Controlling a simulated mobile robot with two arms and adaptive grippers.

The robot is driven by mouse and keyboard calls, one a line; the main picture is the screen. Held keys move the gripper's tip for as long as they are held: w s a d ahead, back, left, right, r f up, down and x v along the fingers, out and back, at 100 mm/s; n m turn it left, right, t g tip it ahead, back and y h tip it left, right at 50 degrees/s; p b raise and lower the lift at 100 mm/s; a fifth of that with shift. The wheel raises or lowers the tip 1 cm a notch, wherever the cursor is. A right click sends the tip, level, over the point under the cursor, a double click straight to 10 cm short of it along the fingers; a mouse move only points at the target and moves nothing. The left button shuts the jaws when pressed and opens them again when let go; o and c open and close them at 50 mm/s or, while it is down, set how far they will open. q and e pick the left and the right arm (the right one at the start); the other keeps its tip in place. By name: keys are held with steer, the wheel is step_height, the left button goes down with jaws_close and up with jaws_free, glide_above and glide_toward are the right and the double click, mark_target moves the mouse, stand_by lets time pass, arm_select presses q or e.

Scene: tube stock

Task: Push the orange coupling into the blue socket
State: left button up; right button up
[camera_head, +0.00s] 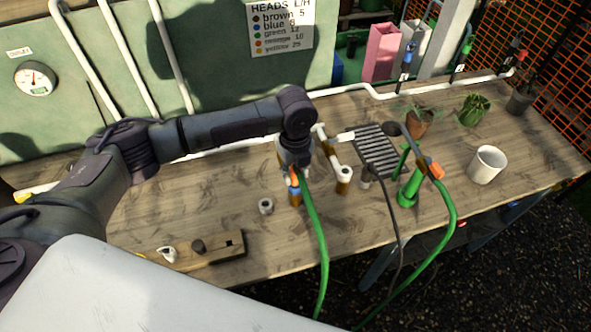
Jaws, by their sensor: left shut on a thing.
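My left gripper (295,169) points straight down over the workbench and is shut on the orange coupling (294,180). The coupling shows only as a small orange patch under the fingers, and a green hose (315,225) runs from it over the bench's front edge. The blue socket (294,190) is right below the coupling, a blue band on a short brown upright stub. The two look in line and very close. I cannot tell whether they touch or how far the coupling is in. My right gripper is not in view.
A white-topped stub (343,177) and a grey ring (265,206) stand close by. A dark ribbed plate (375,150), a green stand (408,190) with another hose, plants and a white mug (487,164) are to the right. A wooden block (200,250) lies front left.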

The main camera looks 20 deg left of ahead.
arm_select(q)
steer(key=shift+f, duration=0.75)
stand_by(0.8)
steer(key=o, duration=1.2)
